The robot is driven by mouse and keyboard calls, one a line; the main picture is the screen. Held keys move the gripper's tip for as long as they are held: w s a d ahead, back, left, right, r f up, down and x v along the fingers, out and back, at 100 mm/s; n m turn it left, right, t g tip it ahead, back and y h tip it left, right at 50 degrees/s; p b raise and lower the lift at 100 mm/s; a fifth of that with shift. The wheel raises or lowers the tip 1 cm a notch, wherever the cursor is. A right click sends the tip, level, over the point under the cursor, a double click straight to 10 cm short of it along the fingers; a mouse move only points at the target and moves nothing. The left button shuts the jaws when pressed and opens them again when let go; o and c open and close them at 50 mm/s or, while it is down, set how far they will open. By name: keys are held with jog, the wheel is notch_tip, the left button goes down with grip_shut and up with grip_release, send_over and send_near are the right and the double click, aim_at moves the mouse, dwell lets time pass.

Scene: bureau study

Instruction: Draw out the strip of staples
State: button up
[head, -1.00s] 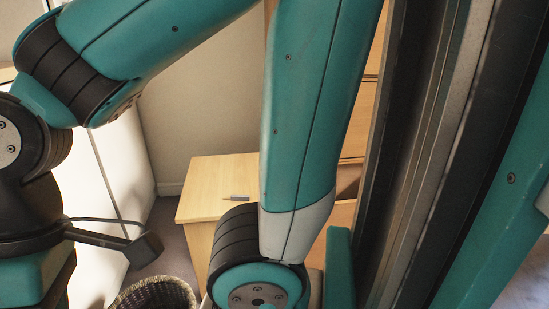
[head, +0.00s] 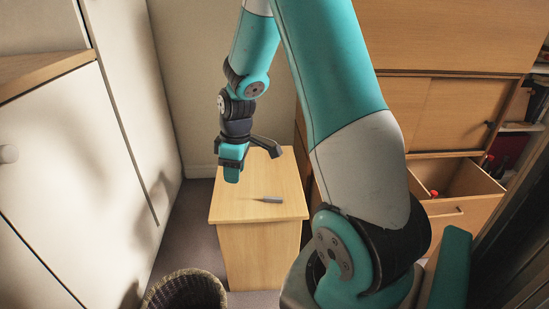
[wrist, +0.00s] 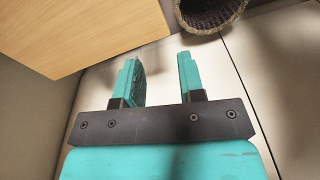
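I cannot make out a strip of staples for certain in either view. A small slim grey object (head: 268,199) lies on top of the pale wooden cabinet (head: 250,212) in the head view; it is too small to tell what it is. My gripper (head: 231,172) hangs in the air near the cabinet's left back side, apart from the grey object. In the wrist view my gripper (wrist: 163,75) has its two teal fingers well apart with nothing between them. The cabinet's top (wrist: 85,30) fills the upper left there.
A wicker basket (head: 188,292) stands on the floor in front of the cabinet. White cupboards (head: 60,170) line the left. At right, a wooden unit has an open drawer (head: 455,200) with something red (head: 434,194) in it. Shelves with bottles or books are beyond.

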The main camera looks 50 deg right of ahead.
jog(key=g+h+p, duration=0.1)
jog(key=p, duration=0.1)
send_over(273, 198)
notch_tip(273, 198, down, 6)
notch_tip(273, 198, down, 6)
jog(key=b, duration=0.6)
jog(key=shift+f, duration=0.2)
jog(key=shift+f+b, duration=0.65)
jog(key=shift+f, duration=0.65)
jog(key=c, duration=0.7)
jog(key=shift+r, duration=0.2)
grip_shut()
jog(key=shift+r+p, duration=2.85)
